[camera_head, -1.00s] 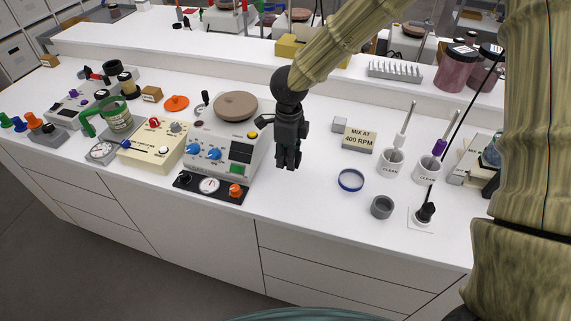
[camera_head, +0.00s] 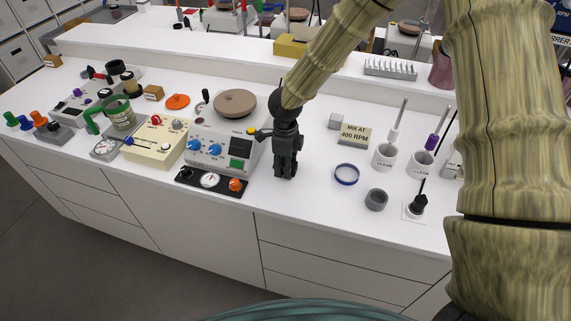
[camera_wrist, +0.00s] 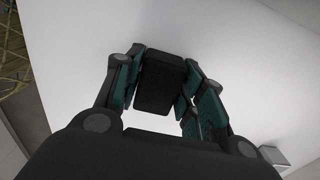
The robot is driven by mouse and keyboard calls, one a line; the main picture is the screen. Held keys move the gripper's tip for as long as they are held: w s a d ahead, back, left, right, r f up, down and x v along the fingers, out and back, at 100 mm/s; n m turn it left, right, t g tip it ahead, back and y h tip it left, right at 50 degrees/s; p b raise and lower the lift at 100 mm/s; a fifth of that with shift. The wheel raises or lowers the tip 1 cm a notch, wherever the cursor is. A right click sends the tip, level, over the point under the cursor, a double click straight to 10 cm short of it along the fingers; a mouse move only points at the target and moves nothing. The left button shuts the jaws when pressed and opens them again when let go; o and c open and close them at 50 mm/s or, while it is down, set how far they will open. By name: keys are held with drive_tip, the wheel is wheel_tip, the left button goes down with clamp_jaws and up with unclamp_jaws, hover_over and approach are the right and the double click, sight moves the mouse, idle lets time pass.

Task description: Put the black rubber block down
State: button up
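The black rubber block (camera_wrist: 161,84) shows in the wrist view between the two fingers of my gripper (camera_wrist: 160,92). The dark green finger pads lie against its left and right sides, so my gripper looks shut on it. In the head view my gripper (camera_head: 285,172) points down, low over the white counter (camera_head: 300,205), just right of the grey device with blue knobs. The block is hard to make out there against the dark fingers. Whether its underside touches the counter cannot be told.
The grey device (camera_head: 222,150) with a round brown top stands close left of my gripper. To the right are a blue-rimmed ring (camera_head: 346,175), a grey cup (camera_head: 376,199), a small grey cube (camera_head: 335,121) and a "MIX AT 400 RPM" sign (camera_head: 355,134). Counter around the gripper's right is bare.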

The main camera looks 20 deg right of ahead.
drive_tip(key=shift+o, duration=1)
drive_tip(key=shift+s+r, duration=0.15)
drive_tip(key=shift+r, duration=0.2)
wheel_tip(320, 180, up, 12)
drive_tip(key=b, duration=0.2)
drive_tip(key=shift+f, duration=0.2)
drive_tip(key=shift+f, duration=0.1)
